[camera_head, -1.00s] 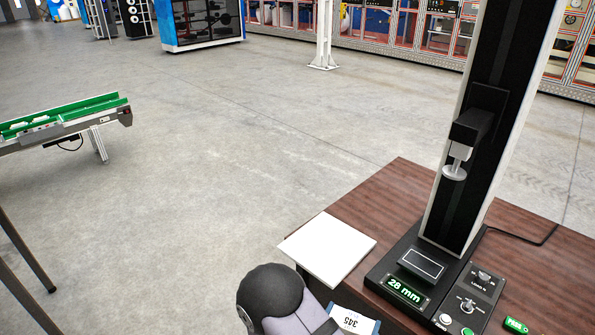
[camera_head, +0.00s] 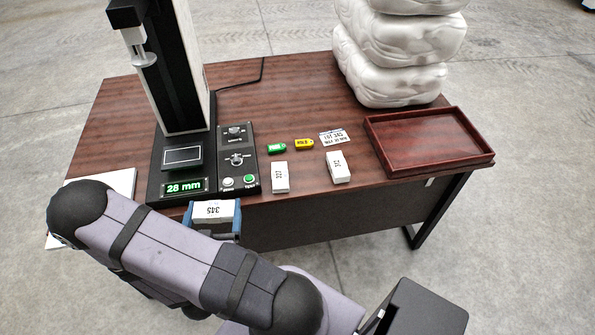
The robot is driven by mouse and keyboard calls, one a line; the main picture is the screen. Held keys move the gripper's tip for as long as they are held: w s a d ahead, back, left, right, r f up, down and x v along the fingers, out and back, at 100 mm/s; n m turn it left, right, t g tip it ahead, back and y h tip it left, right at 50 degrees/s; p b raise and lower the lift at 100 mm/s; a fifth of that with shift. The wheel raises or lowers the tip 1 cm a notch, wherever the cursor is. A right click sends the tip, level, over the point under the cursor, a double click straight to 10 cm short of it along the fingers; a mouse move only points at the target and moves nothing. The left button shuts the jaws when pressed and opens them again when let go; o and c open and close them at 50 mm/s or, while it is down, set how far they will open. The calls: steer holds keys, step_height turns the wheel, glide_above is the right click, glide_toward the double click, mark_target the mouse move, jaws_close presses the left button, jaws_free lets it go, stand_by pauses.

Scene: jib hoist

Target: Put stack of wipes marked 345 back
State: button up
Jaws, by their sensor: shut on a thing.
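The stack of wipes marked 345 (camera_head: 213,212) is a small white block with its label upside down to the camera. My gripper (camera_head: 212,218) has blue fingers and is shut on this stack, one finger on each side. It holds the stack at the table's front edge, just in front of the testing machine's base. Whether the stack touches anything below is hidden. Two similar white stacks lie on the table to the right: one marked 322 or similar (camera_head: 280,177) and one further right (camera_head: 339,167), its number hard to read.
The testing machine (camera_head: 180,80) shows 28 mm and has a control box (camera_head: 238,150). A green tag (camera_head: 277,148), a yellow tag (camera_head: 304,144) and a printed label (camera_head: 334,137) lie behind the stacks. A red-brown tray (camera_head: 428,140) and white bags (camera_head: 395,70) stand right. A white sheet (camera_head: 120,183) lies left.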

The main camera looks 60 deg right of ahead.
steer(key=s+d+r+m+g+h+b, duration=0.25)
steer(key=s+d+m+g, duration=0.35)
steer(key=s+d, duration=1.25)
steer(key=s+d+r+m+g+h+b, duration=0.1)
steer(key=s+d+r+m+g+b, duration=0.45)
steer(key=s+d, duration=1.3)
steer(key=w+d+r+n+t+y+p, duration=0.1)
steer(key=w+d+n+t, duration=0.25)
steer(key=w, duration=0.45)
steer(key=w+d+r+n+t+y+p, duration=0.1)
steer(key=w+d+n+t+p, duration=0.15)
steer(key=w+n+t, duration=0.4)
steer(key=w+a+f+n+t+y, duration=0.3)
steer(key=w+a+y, duration=0.1)
steer(key=w+a, duration=0.1)
steer(key=w+a+f+n+t+y, duration=0.3)
steer(key=w+a+n+y, duration=0.1)
steer(key=w, duration=0.4)
steer(key=shift+w+a+b, duration=0.2)
steer(key=shift+a+b, duration=0.25)
steer(key=shift+a, duration=0.3)
